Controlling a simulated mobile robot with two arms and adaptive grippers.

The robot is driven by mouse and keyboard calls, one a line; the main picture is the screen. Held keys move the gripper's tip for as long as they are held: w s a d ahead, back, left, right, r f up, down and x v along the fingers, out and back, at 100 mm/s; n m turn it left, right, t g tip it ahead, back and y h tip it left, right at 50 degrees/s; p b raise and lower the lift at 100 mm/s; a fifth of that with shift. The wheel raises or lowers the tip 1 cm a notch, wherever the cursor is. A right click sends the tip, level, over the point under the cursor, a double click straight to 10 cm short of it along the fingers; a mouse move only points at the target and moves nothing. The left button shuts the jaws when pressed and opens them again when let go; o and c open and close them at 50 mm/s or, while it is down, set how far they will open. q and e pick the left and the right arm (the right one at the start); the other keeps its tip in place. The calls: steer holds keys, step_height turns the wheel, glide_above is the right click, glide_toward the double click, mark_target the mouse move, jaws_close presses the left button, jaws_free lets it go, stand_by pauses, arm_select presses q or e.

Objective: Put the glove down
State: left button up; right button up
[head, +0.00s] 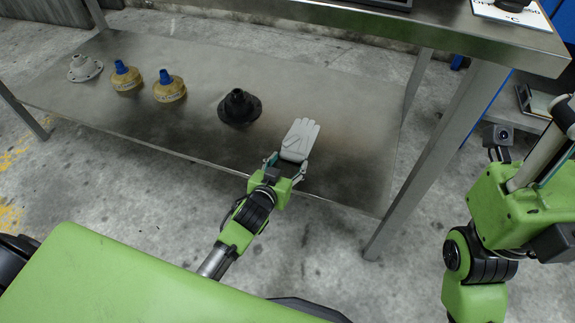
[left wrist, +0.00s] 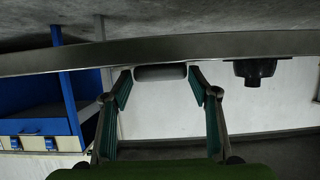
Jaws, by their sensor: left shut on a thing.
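The pale grey glove (head: 300,138) lies flat at the front of the metal lower shelf (head: 330,100), fingers pointing to the back. My left gripper (head: 285,163) reaches in from the front edge and is shut on the cuff end of the glove. In the left wrist view the glove (left wrist: 160,73) shows as a grey roll between the two fingertips, level with the shelf edge. Whether the whole glove touches the shelf is hard to tell. My right arm is at the right; its fingers do not show clearly.
A black flanged part (head: 239,106) stands left of the glove. Farther left are two yellow parts with blue tops (head: 169,87) (head: 126,76) and a grey flanged part (head: 84,67). A table leg (head: 440,150) rises at the right. The shelf's front left is bare.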

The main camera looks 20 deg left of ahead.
arm_select(q)
steer(key=o, duration=1.1)
